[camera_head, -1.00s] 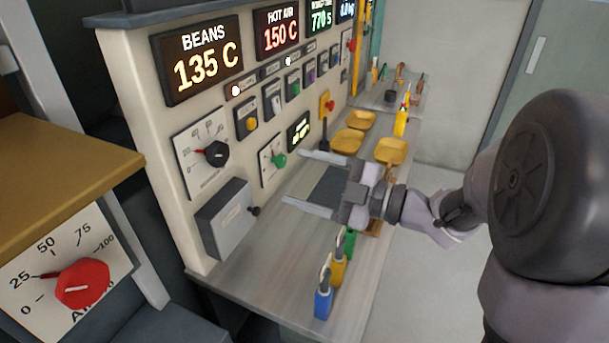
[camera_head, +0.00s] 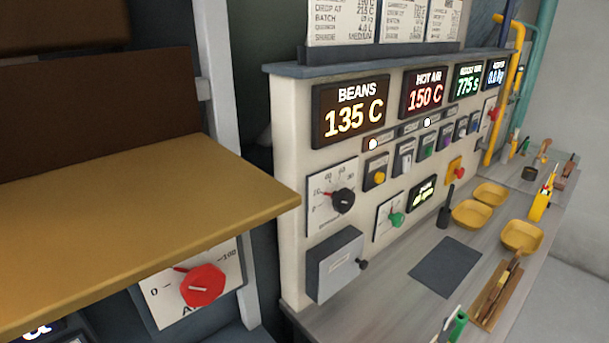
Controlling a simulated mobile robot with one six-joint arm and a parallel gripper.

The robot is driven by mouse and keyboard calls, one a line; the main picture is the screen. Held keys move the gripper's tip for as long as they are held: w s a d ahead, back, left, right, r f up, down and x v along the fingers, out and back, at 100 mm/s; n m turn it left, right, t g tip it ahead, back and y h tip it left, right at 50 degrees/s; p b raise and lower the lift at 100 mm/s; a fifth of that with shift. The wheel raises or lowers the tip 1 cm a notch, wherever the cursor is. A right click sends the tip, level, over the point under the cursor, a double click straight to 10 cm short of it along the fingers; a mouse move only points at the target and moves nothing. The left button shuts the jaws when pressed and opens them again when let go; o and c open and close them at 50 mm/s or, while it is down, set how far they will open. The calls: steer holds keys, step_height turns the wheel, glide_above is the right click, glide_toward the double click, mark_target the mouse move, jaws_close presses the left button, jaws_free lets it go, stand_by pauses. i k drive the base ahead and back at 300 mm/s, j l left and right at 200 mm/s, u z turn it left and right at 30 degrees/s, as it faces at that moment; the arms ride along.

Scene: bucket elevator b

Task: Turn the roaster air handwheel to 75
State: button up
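The red air handwheel (camera_head: 203,285) sits on a white dial plate (camera_head: 163,308) at the lower left, below a brown shelf. The marks 0 and 100 show on the plate; the middle of the scale is hidden by the shelf edge. A red pointer tip shows at the wheel's upper left, between the 0 and the hidden marks; its exact reading cannot be told. My gripper is out of view, so nothing of mine is seen touching the wheel.
The brown shelf (camera_head: 150,225) juts out just above the handwheel. The control panel (camera_head: 290,225) stands to its right, with a grey box (camera_head: 333,265) low on it. The bench (camera_head: 400,310) holds yellow trays (camera_head: 473,213) and tools.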

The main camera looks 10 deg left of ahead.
mark_target(202, 284)
steer(key=u, duration=1.5)
steer(key=k+j, duration=0.2)
steer(key=j+u, duration=0.1)
steer(key=j, duration=0.4)
